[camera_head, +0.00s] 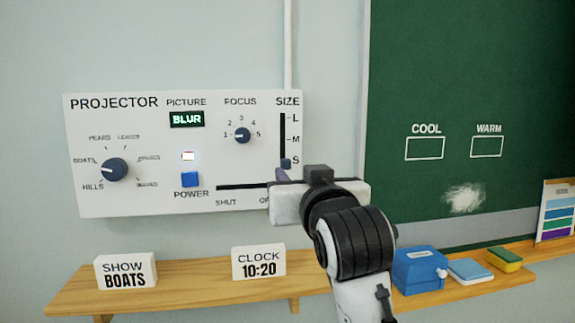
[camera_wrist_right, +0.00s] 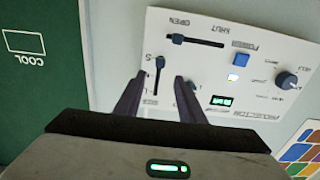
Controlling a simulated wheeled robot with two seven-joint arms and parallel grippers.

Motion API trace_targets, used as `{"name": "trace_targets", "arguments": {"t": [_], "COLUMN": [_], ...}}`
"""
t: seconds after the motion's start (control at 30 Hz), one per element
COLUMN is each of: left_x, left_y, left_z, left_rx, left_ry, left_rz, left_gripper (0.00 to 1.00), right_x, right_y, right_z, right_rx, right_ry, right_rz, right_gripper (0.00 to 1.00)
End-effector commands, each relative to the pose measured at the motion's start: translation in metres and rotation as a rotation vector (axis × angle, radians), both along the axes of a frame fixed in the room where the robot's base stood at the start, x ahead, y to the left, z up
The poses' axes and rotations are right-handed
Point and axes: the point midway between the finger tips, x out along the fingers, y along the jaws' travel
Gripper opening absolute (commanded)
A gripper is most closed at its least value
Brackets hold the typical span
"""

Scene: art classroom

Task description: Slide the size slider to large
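The size slider (camera_head: 285,163) is a small dark knob at the bottom of a vertical slot, beside the S, on the white projector panel (camera_head: 90,205). The slider knob also shows in the right wrist view (camera_wrist_right: 160,62), where the panel appears upside down. My right gripper (camera_head: 281,176) is in front of the panel's lower right corner, just below the knob in the head view. In the right wrist view the gripper (camera_wrist_right: 159,78) is open, its two dark fingers apart with the size slot seen between them. Contact with the knob cannot be told. My left gripper is not in view.
A horizontal shutter slider (camera_wrist_right: 178,39) sits near OPEN, its knob hidden in the head view. The panel also has a focus knob (camera_head: 242,135), a picture dial (camera_head: 115,170) and a blue power button (camera_head: 190,179). A wooden shelf (camera_head: 200,286) with signs and boxes runs below.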

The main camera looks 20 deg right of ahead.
Motion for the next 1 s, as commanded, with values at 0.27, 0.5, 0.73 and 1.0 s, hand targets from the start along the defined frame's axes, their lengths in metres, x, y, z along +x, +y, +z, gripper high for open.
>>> {"name": "trace_targets", "arguments": {"t": [0.27, 0.5, 0.73, 1.0], "left_x": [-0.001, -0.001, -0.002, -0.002], "left_y": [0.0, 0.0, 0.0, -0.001], "left_z": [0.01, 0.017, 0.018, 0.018], "left_rx": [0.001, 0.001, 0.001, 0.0], "left_ry": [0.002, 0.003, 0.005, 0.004], "left_rz": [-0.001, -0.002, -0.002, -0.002], "left_gripper": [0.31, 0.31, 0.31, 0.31], "right_x": [0.049, 0.085, 0.095, 0.095], "right_y": [-0.007, -0.01, -0.011, -0.011], "right_z": [0.001, 0.0, -0.002, -0.002], "right_rx": [-0.002, -0.002, -0.001, -0.001], "right_ry": [0.003, 0.002, 0.001, 0.001], "right_rz": [-0.001, 0.001, 0.001, 0.001], "right_gripper": [0.36, 0.36, 0.36, 0.26]}}
